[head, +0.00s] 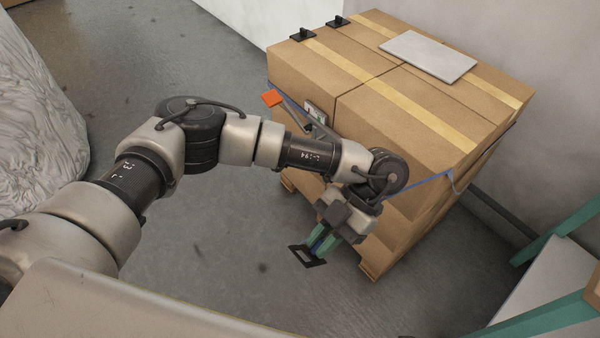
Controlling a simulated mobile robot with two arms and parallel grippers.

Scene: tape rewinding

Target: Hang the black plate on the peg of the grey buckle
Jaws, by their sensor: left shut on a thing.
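The black plate (306,257), a small flat piece with a slot, hangs in the air beside the lower front of the boxes. My left gripper (322,238), with green fingers, points down and is shut on the plate's end; a bit of blue shows between the fingers. The grey buckle (291,106), with an orange end (272,98), is on the left face of the boxes, up and left of the plate and apart from it. My arm partly hides the buckle, and I cannot make out its peg. My right gripper is not in view.
Stacked cardboard boxes (350,75) stand on a wooden pallet (371,270). A blue strap (425,185) runs along them. A grey slab (428,55) and two black pieces lie on top. Wrapped goods (35,110) stand left, a green frame (550,312) right. Grey floor lies free between.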

